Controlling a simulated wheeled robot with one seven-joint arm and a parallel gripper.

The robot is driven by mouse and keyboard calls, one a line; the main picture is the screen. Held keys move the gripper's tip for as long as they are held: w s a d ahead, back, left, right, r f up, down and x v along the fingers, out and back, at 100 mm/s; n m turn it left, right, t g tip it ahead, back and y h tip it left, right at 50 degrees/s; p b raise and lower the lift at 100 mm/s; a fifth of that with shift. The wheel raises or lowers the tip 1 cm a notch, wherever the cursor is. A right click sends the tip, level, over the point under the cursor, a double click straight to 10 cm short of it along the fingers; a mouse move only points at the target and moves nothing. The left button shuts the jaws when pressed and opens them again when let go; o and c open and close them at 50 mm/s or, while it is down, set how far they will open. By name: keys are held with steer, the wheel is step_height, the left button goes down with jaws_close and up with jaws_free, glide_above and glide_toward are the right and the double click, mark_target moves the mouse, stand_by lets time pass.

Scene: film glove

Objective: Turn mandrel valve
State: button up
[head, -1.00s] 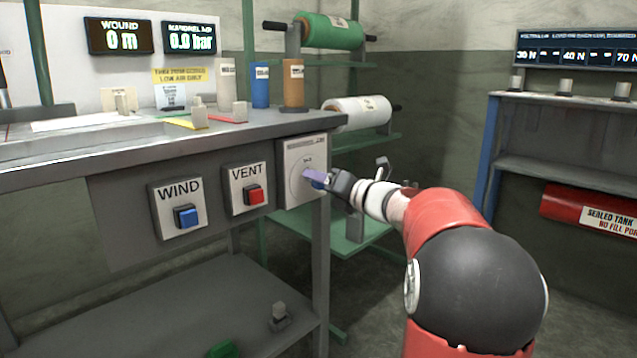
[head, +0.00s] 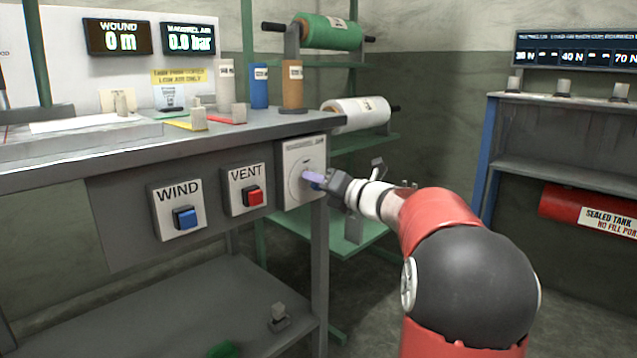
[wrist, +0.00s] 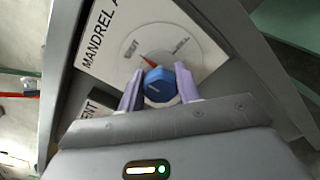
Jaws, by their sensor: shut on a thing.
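The mandrel valve is a blue faceted knob (wrist: 160,88) on a white round dial on a panel lettered "MANDREL A", the rest cut off in the wrist view. In the head view the valve panel (head: 303,152) is at the bench's right front corner. My gripper (wrist: 159,74) has its two purple fingers on either side of the knob and is shut on it. In the head view my gripper (head: 313,179) covers most of the knob. The mandrel air display (head: 190,38) reads 0.0 bar.
Left of the valve are the red VENT button (head: 252,195) and the blue WIND button (head: 186,217). A green rack (head: 365,142) with film rolls stands behind. A grey shelf (head: 560,170) and red tank (head: 590,210) are at right. The floor between is clear.

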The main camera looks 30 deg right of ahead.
steer(key=m+p, duration=0.2)
steer(key=m, duration=0.2)
steer(key=shift+r, duration=0.1)
steer(key=m+p, duration=0.3)
steer(key=m, duration=0.1)
steer(key=shift+m, duration=0.3)
steer(key=m+p, duration=0.4)
steer(key=m, duration=0.1)
steer(key=shift+f+m+p, duration=0.15)
steer(key=shift+m+p, duration=0.55)
steer(key=shift+m, duration=0.3)
steer(key=shift+f+m+p, duration=0.1)
steer(key=shift+m+p, duration=0.55)
steer(key=shift+m, duration=0.35)
steer(key=shift+f, duration=0.1)
steer(key=o, duration=1)
steer(key=shift+c, duration=0.2)
